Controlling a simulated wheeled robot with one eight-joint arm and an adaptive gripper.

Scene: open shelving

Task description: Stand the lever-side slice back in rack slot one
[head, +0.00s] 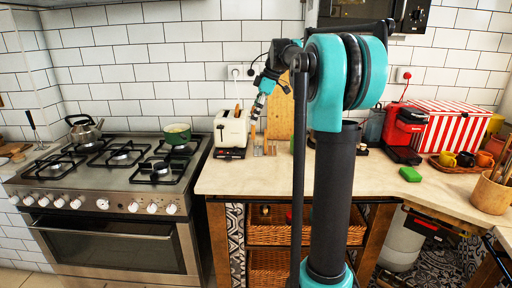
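A cream toaster (231,130) stands on the counter just right of the stove. A thin brown edge, perhaps a slice (237,110), shows at its top. A small rack (265,149) with upright dividers appears to stand right of the toaster, before a wooden board. My gripper (256,112) points down and left, above the gap between toaster and rack. A narrow tan piece shows just below its tip; I cannot tell whether it is held or stands behind. The fingers are too small to read. The lever and the separate slots cannot be made out.
A wooden board (280,108) leans on the wall behind the rack. A stove (110,165) with a green pot (177,134) and a kettle (84,129) is at left. A red coffee machine (405,130) is at right. My arm hides part of the middle counter.

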